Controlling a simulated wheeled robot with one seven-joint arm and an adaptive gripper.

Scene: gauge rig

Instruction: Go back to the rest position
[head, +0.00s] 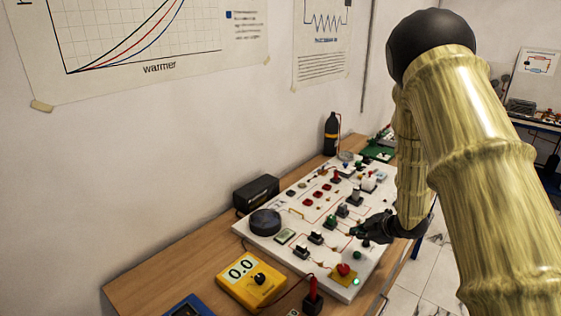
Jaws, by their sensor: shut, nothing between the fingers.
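My gripper (366,230) is dark and sits low over the right edge of the white panel board (251,229), among its switches. It is small in the head view, and I cannot tell whether it touches the board. The fingers look shut with nothing held. My arm reaches across the right side of the view and hides part of the board's far right edge.
A yellow meter (252,288) reading 0.0 stands in front of the board. A black box (256,193) and a dark bottle (331,134) stand behind it. A red mushroom button (343,269) is near the front corner. Bare wooden table (165,272) shows at left.

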